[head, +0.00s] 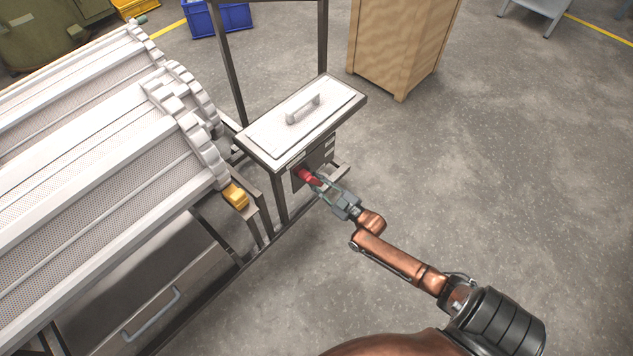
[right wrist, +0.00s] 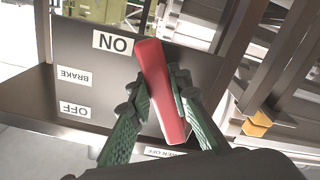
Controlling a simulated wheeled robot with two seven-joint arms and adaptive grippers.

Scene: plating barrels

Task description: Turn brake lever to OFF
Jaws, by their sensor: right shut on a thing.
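The red brake lever (head: 305,175) is on the dark front panel of the steel box (head: 345,97). In the right wrist view the lever (right wrist: 163,88) slants, its far end beside the ON label (right wrist: 115,43). The BRAKE label (right wrist: 74,76) and the OFF label (right wrist: 75,109) sit to the left, and all labels look upside down. My right gripper (head: 321,184) is shut on the lever, with green fingers (right wrist: 156,92) on both sides of it. The lever's pivot is hard to make out. My left gripper is not in view.
Large perforated barrels (head: 100,190) with toothed end wheels fill the left. A yellow block (head: 236,196) sits on the frame beside the box. A wooden crate (head: 400,45) stands behind. The grey floor to the right is open.

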